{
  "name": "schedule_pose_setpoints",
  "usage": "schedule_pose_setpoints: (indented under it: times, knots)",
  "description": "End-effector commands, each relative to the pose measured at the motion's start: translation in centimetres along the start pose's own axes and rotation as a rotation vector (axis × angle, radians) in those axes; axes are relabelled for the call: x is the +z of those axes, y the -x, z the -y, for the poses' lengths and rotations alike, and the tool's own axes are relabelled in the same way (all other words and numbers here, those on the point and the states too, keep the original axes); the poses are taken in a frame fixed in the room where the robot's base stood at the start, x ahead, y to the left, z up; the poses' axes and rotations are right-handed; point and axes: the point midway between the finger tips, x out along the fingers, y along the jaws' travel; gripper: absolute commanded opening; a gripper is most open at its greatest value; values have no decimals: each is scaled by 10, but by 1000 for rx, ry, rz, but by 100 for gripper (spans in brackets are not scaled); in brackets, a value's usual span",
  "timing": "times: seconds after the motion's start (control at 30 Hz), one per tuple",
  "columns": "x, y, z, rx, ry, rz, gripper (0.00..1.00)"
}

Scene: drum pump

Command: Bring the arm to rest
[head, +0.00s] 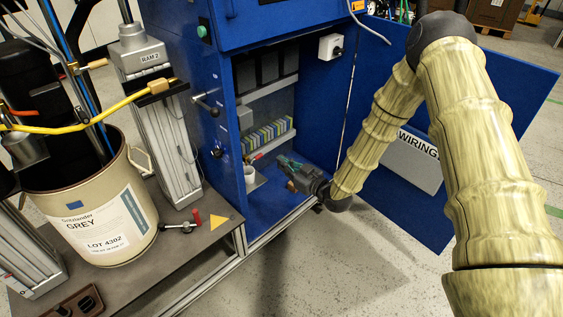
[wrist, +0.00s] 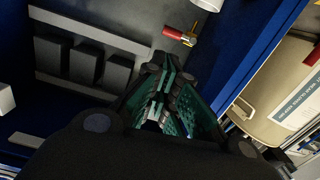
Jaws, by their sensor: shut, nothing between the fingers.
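My arm, in a pale ribbed sleeve, reaches in from the right of the head view and bends down to the open blue cabinet. My gripper (head: 287,162) is just inside the cabinet's lower opening, above its floor. In the wrist view my gripper (wrist: 158,118) shows its green finger pads close together, with nothing held between them. A small red-handled brass valve (wrist: 182,35) is beyond the fingertips in the wrist view, apart from them. A white cup (head: 249,178) stands in the cabinet to the left of my gripper.
The blue cabinet (head: 228,150) has a terminal row (head: 268,135) inside. Its open door (head: 500,95), with a wiring label, stands behind my arm. Floor at lower middle is clear.

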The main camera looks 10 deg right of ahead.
Motion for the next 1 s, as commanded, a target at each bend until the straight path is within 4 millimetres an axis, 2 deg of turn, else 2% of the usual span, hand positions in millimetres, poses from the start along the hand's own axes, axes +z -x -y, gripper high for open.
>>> schedule_pose_setpoints:
  times: [0.37, 0.47, 0.57, 0.77, 0.9, 1.0]
  knots:
    - [2, 2, 0, 2, -3, 5, 0]
    - [16, 8, 8, 5, -24, 47, 0]
    - [46, 22, 25, 18, -70, 143, 0]
    - [127, 84, 74, 68, -202, 434, 0]
    - [174, 140, 108, 111, -286, 640, 0]
    - [201, 186, 132, 148, -342, 786, 0]
